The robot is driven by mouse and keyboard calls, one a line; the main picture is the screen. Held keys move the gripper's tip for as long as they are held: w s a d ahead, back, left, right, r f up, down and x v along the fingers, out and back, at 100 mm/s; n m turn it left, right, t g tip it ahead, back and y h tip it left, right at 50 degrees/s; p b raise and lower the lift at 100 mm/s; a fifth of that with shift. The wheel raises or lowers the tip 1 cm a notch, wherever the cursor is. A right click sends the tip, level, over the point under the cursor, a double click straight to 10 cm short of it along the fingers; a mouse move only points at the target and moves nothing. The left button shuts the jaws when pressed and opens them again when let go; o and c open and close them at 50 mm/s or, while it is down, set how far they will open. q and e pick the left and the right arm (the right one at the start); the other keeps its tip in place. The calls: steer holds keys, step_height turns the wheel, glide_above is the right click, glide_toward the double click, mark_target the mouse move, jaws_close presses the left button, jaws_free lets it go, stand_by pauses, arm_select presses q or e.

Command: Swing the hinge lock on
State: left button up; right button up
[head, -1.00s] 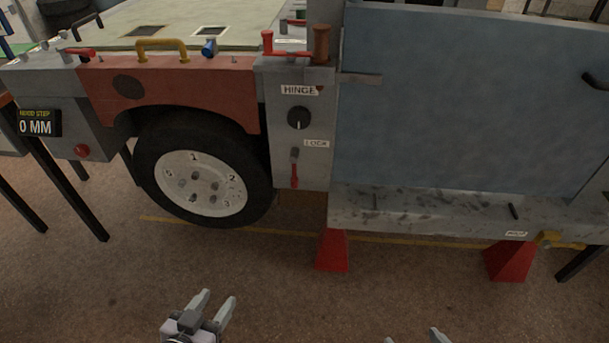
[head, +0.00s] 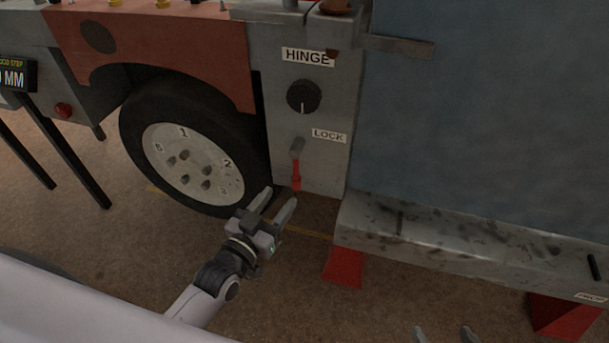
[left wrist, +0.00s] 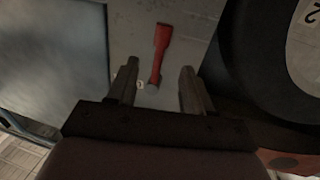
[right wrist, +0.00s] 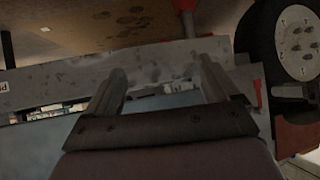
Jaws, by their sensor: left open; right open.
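The hinge lock lever (head: 297,165) hangs on the grey post below the LOCK label (head: 328,135). It has a grey pivot on top and a red handle pointing down. My left gripper (head: 273,207) is open and empty, just below the handle's lower end in the head view. In the left wrist view the red lever (left wrist: 160,50) shows beyond and between the open fingers (left wrist: 160,85). My right gripper (head: 443,332) is open at the bottom edge of the head view. In the right wrist view its fingers (right wrist: 162,85) are empty.
A black knob (head: 303,96) sits under the HINGE label (head: 308,57). A wheel (head: 195,165) stands left of the post. A blue-grey panel (head: 470,130) rises on the right, above a grey sill (head: 450,233) with red stands (head: 345,267) below. Floor in front is open.

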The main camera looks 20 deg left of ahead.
mark_target(295, 178)
arm_select(q)
steer(key=shift+b+x, duration=0.75)
steer(key=shift+x, duration=2.8)
jaws_close()
